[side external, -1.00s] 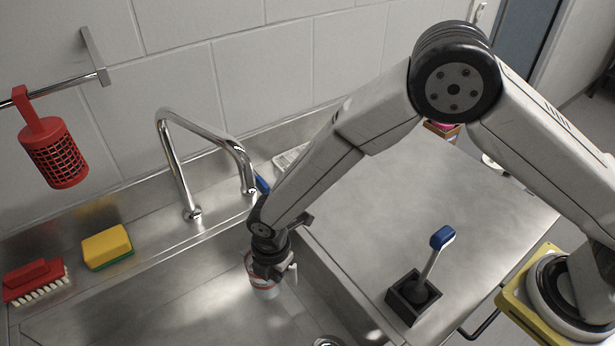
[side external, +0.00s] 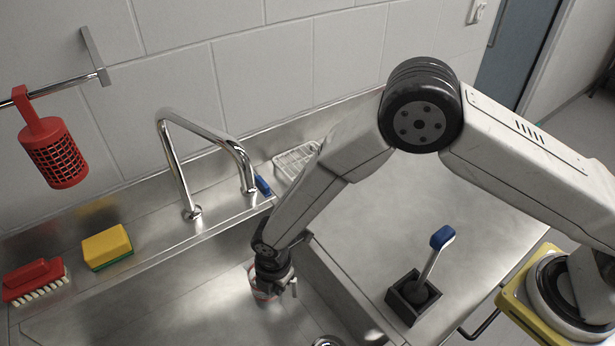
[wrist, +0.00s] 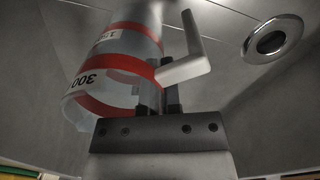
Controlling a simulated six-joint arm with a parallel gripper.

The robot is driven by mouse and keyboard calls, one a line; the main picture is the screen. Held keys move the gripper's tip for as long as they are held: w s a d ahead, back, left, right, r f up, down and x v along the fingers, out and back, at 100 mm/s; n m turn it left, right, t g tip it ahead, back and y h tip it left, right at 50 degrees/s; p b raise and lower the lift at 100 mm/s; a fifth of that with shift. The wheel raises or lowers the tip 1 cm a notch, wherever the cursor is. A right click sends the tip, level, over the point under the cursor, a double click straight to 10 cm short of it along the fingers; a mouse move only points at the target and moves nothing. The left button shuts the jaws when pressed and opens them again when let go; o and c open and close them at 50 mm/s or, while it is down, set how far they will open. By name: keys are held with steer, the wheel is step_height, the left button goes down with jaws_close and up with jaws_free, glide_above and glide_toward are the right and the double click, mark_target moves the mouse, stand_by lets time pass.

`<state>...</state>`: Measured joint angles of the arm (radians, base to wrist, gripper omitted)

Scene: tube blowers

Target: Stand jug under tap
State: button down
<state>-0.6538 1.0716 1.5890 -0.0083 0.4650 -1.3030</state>
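The jug (side external: 256,291) is clear with red bands and sits low in the sink, mostly hidden behind my gripper in the side view. In the wrist view the jug (wrist: 112,75) shows a "300" mark and a pale angled handle (wrist: 192,62). My gripper (wrist: 160,92) has its fingers close together at the jug's side, beside the handle, and appears shut on it. The gripper also shows in the side view (side external: 272,278). Whether the jug touches the sink floor is unclear.
The steel sink (side external: 150,305) has a drain (wrist: 272,38) near the jug. A yellow sponge (side external: 107,247) and red brush (side external: 35,281) lie on the left ledge. A red basket (side external: 55,155) hangs left.

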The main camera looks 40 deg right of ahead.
steer(key=shift+f, duration=0.15)
steer(key=c, duration=0.8)
jaws_free()
steer(key=shift+s+r, duration=0.1)
steer(key=shift+r, duration=3.8)
